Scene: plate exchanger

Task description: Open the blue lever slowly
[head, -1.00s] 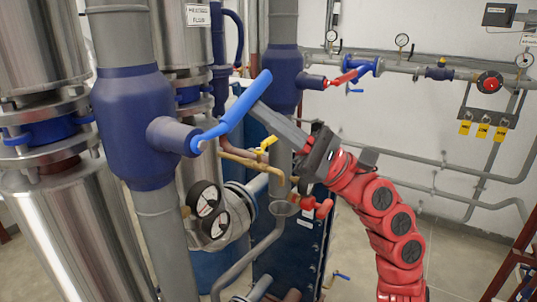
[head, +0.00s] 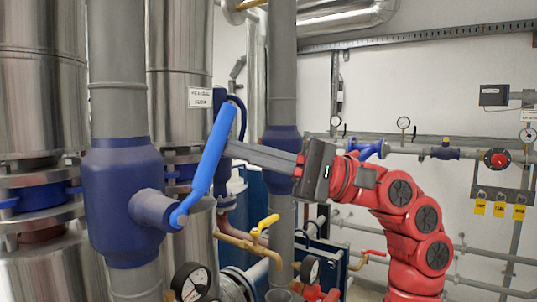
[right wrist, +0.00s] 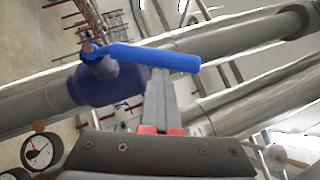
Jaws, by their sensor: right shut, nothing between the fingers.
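The blue lever (head: 208,155) is fixed at its lower end to a dark blue valve body (head: 115,205) on a grey vertical pipe. The lever points up and slightly right in the head view. My right gripper (head: 232,150) is shut and empty, its long grey fingers reaching left to the lever's right side. In the right wrist view the lever (right wrist: 150,58) crosses in front of the fingertips (right wrist: 160,75), which lie at or against its edge; exact contact is hard to tell. My left gripper is not in view.
A yellow-handled valve (head: 265,224) and pressure gauges (head: 190,282) sit below the lever. Steel tanks (head: 40,100) stand at left. Another grey pipe (head: 282,80) runs behind my fingers. Wall pipes and gauges are at right.

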